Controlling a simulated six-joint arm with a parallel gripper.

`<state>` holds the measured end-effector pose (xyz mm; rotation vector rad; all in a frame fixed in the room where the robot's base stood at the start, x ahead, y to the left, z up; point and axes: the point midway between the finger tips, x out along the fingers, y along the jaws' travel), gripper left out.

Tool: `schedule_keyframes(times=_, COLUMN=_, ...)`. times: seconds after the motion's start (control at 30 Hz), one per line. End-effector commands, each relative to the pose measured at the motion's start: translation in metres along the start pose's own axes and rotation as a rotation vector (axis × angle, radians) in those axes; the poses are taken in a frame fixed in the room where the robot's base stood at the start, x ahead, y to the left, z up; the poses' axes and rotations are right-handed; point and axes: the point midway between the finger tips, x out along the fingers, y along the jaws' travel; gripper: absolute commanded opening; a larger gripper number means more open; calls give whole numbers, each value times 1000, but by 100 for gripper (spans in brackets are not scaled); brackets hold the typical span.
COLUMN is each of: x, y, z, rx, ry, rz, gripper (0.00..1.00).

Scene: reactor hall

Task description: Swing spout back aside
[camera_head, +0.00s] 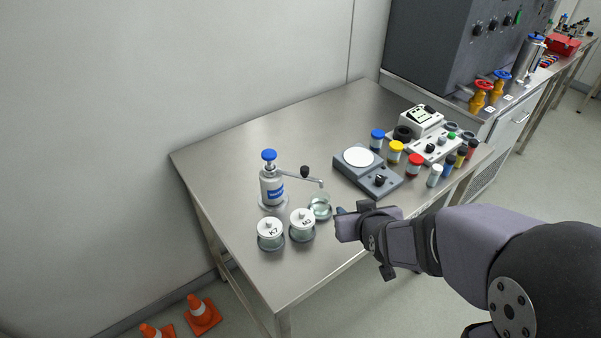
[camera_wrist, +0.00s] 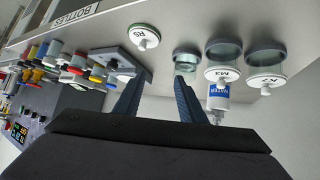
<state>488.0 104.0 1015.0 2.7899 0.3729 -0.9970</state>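A grey dispenser bottle (camera_head: 271,187) with a blue top stands upright on the steel table. Its thin spout (camera_head: 298,177), with a black knob (camera_head: 305,171), points right, and its tip appears above an open glass jar (camera_head: 320,207). In the wrist view the bottle's blue label (camera_wrist: 218,92) reads WATER, and the open jar (camera_wrist: 186,61) is between the lids. The spout is not distinguishable there. My gripper (camera_head: 342,218) is right of the open jar, near the table's front edge. In the wrist view its two fingers (camera_wrist: 158,90) are apart with nothing between them.
Lidded jars K7 (camera_head: 270,235) and M3 (camera_head: 302,225) stand in front of the bottle. A lid marked R5 (camera_wrist: 140,37) shows in the wrist view. A balance (camera_head: 368,175) and several capped bottles (camera_head: 415,165) stand to the right. The table's back left is clear.

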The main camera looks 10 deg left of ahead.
Motion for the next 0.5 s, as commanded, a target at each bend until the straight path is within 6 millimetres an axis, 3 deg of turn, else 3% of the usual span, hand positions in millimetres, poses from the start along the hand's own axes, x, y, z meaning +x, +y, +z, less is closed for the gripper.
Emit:
schedule_keyframes(times=0.03, x=17, y=-12, z=-3, rx=-23, ry=78, rz=-14, gripper=37)
schedule_keyframes(times=0.2, x=32, y=-45, z=-45, rx=-80, ry=357, rz=-47, gripper=37)
schedule_keyframes(times=0.5, x=20, y=-92, z=-90, rx=-120, ry=741, rz=-97, gripper=37)
